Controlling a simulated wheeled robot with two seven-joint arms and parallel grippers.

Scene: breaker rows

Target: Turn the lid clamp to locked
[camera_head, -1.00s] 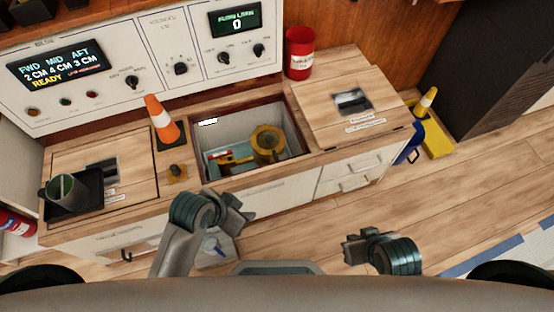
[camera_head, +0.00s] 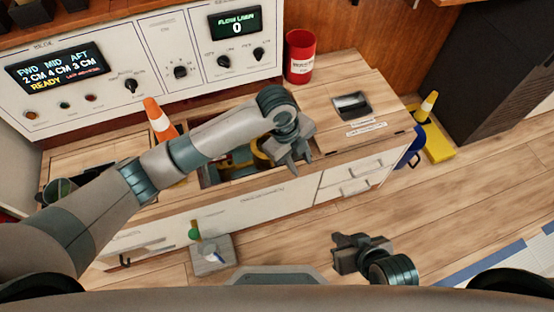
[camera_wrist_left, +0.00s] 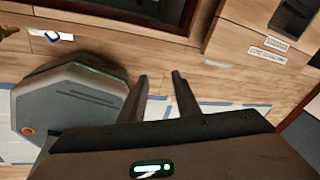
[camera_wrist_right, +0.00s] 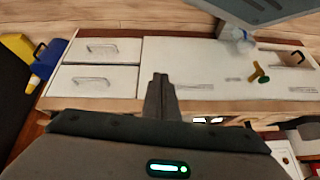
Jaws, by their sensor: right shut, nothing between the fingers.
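The lid clamp cannot be told for certain. A small yellow-brown knob that stood on the counter left of the open well is now hidden behind my left arm. A small green knob (camera_head: 194,231) shows at the cabinet front; in the right wrist view it appears as a yellow handle with a green end (camera_wrist_right: 260,74). My left gripper (camera_head: 294,166) is open and empty above the right front of the well; its fingers stand apart in the left wrist view (camera_wrist_left: 160,85). My right gripper (camera_head: 342,252) is shut and empty in front of the cabinet.
The open well (camera_head: 222,180), with yellow equipment inside, is partly covered by my left arm. A wooden lid (camera_head: 310,100) with a dark recessed handle lies to its right. An orange cone (camera_head: 155,113) and a red canister (camera_head: 299,58) stand behind.

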